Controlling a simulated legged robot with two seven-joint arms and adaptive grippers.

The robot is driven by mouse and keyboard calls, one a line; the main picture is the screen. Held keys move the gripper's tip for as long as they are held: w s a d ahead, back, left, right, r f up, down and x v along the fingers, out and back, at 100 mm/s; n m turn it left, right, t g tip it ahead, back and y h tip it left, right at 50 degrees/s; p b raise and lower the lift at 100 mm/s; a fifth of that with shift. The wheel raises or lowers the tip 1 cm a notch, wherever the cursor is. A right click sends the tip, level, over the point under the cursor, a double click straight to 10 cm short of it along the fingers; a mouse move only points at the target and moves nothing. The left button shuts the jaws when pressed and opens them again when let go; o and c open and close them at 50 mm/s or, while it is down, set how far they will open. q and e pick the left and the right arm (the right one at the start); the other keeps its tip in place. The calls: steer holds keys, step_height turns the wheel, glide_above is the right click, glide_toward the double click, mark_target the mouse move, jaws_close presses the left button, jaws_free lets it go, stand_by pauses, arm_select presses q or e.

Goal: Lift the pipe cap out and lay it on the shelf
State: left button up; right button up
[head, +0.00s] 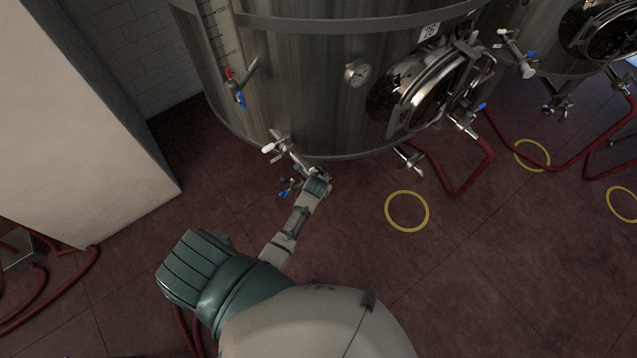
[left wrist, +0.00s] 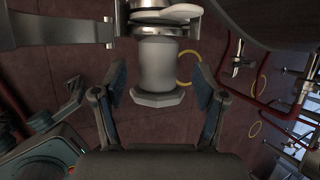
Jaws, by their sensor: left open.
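In the left wrist view a grey cylindrical fitting with a flared rim, which looks like the pipe cap (left wrist: 158,66), hangs from a metal clamp and pipe (left wrist: 165,17). My left gripper (left wrist: 160,88) is open, with one finger on each side of the fitting's rim and gaps visible on both sides. In the head view my left gripper (head: 322,180) is at the valve fittings (head: 285,150) under the tank's lower edge; the cap is hidden there. No shelf can be made out. My right gripper is not in view.
A large steel tank (head: 300,90) with a round hatch (head: 440,90) and gauge (head: 357,72) stands ahead. Red hoses (head: 455,185) lie at right and left. A white block-like wall (head: 70,110) is at left. Open red floor with a yellow ring (head: 407,229) lies right.

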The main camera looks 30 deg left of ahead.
arm_select(q)
steer(key=shift+x, duration=1.25)
steer(key=shift+a, duration=0.4)
steer(key=c, duration=0.5)
steer(key=shift+d, duration=0.25)
jaws_close()
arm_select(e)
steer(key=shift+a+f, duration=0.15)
arm_select(q)
steer(key=shift+r, duration=0.15)
steer(key=shift+a+r, duration=0.2)
steer(key=shift+r, duration=0.4)
step_height(320, 180, up, 2)
steer(key=shift+s+d+r, duration=0.1)
steer(key=shift+s, duration=0.1)
steer(key=s+d, duration=0.4)
steer(key=s, duration=0.2)
steer(key=s+d+r, duration=0.1)
steer(key=s+d, duration=0.3)
steer(key=s, duration=0.3)
steer(key=shift+s+r, duration=0.25)
steer(key=shift+s, duration=0.1)
